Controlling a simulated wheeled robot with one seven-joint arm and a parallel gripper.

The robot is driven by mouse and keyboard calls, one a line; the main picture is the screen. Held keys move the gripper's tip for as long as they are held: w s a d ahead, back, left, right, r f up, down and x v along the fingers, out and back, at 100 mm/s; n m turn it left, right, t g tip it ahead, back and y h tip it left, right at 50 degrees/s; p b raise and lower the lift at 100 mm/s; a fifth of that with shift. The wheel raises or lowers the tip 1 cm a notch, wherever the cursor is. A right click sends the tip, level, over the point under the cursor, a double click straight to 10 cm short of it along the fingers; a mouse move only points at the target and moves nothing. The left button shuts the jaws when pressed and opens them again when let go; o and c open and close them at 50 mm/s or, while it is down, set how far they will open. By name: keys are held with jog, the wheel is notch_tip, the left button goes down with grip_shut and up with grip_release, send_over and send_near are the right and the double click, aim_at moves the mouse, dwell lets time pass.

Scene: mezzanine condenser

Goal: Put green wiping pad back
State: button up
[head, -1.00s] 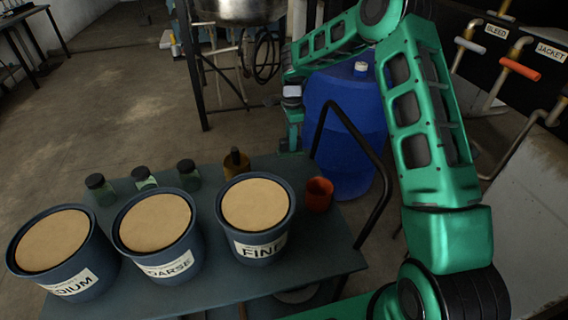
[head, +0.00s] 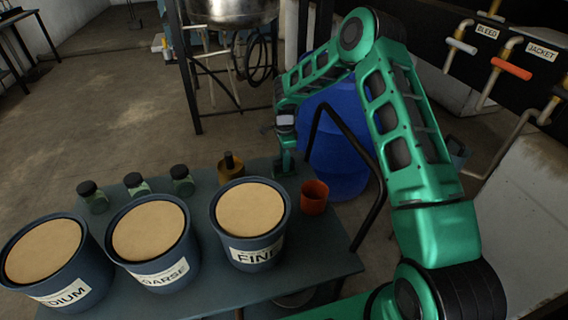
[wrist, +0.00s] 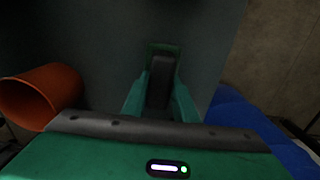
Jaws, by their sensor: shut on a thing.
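My gripper (head: 284,168) points down at the back right of the dark cart top (head: 190,300), beside the orange cup. In the wrist view my gripper (wrist: 161,90) is shut on the green wiping pad (wrist: 165,46), of which only a thin dark-green edge shows past the fingertips. The rest of the pad is hidden by the fingers. The pad is close above or at the cart surface; I cannot tell whether it touches. In the head view the pad cannot be made out.
The orange cup (head: 314,197) stands close to the gripper. An amber bottle (head: 231,167), small jars (head: 182,181) and tubs labelled FINE (head: 250,222), COARSE (head: 150,240) and MEDIUM (head: 44,262) stand on the cart. A black handle rail (head: 352,150) and blue drum (head: 338,165) are at right.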

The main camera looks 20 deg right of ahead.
jog(key=o, duration=1)
jog(key=shift+d+f, duration=0.1)
jog(key=shift+f, duration=0.1)
jog(key=shift+o, duration=0.2)
notch_tip(320, 180, up, 12)
jog(key=shift+r, duration=0.15)
